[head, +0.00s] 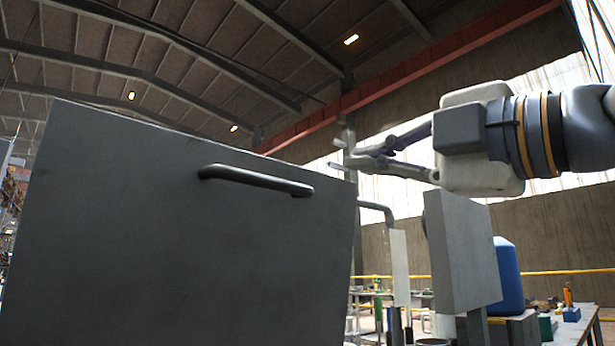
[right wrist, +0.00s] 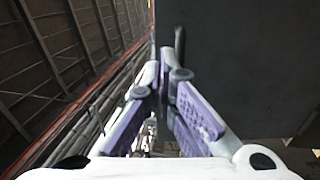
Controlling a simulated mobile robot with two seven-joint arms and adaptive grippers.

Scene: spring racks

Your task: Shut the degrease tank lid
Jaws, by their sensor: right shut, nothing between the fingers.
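The degrease tank lid is the large dark grey panel (head: 180,230) that fills the left half of the head view, standing raised and slightly tilted. A black bar handle (head: 256,181) runs across its upper part. My right gripper (head: 338,155) is shut and empty, its fingertips pointing left near the lid's upper right corner, to the right of the handle. In the right wrist view the fingers (right wrist: 166,78) show beside the dark lid (right wrist: 235,65), with the black handle (right wrist: 180,45) just beyond the tips. Contact cannot be told. The tank body is not clearly visible. My left gripper is out of view.
A grey box-like panel (head: 462,252) stands behind on the right, with a blue container (head: 508,275) beside it. A workbench (head: 578,330) with small items is at the lower right. A yellow rail (head: 560,272) runs along the far wall. The space above the lid looks open.

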